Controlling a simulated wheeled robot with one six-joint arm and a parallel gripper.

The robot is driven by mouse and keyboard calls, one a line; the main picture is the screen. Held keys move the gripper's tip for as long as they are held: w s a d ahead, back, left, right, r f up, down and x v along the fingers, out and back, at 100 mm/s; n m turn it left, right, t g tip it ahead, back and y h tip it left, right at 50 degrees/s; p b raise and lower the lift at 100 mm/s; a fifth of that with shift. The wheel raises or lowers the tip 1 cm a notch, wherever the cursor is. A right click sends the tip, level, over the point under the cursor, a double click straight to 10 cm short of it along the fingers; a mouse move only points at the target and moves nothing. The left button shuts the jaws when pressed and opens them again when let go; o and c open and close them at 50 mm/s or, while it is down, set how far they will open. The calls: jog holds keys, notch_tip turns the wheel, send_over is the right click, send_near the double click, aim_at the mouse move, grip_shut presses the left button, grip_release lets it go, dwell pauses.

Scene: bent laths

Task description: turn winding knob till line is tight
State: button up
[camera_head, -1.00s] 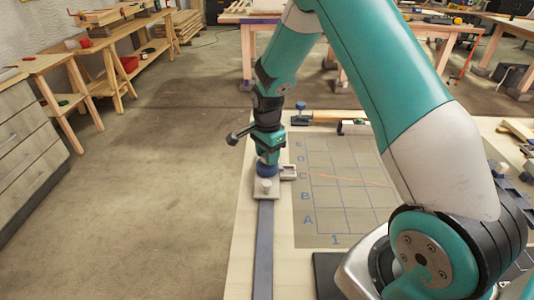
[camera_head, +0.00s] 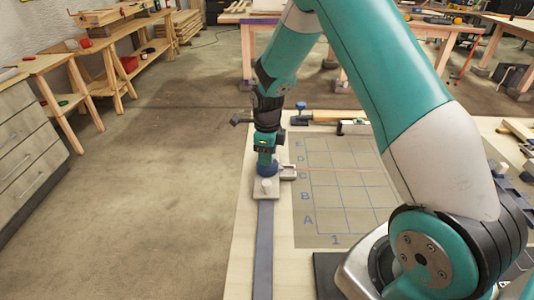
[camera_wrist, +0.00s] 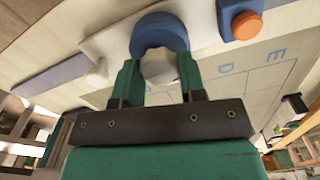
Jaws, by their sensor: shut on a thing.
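My gripper (camera_head: 267,158) points down over the winder's pale base plate (camera_head: 268,192) at the table's left edge. In the wrist view, my gripper (camera_wrist: 158,78) is shut on the pale grey, lobed winding knob (camera_wrist: 158,66), one teal finger on each side. A blue drum (camera_wrist: 160,30) curves around the knob's far side; it also shows under my gripper in the head view (camera_head: 267,169). A thin pinkish line (camera_head: 345,171) runs right from the winder across the grid board and looks nearly straight. Its far end is hidden behind my arm.
A small white peg (camera_head: 266,184) stands close in front of the drum. An orange button-like part (camera_wrist: 247,25) on a blue block sits beside the plate. A dark blue lath (camera_head: 264,250) runs toward me. The lettered grid board (camera_head: 335,225) lies to the right.

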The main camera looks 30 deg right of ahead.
jog(key=shift+w+a+r+m, duration=0.1)
jog(key=shift+w+m, duration=0.05)
jog(key=shift+m, duration=0.95)
jog(key=o, duration=0.9)
notch_tip(320, 180, up, 17)
jog(key=shift+r+b, duration=0.2)
jog(key=shift+b, duration=0.7)
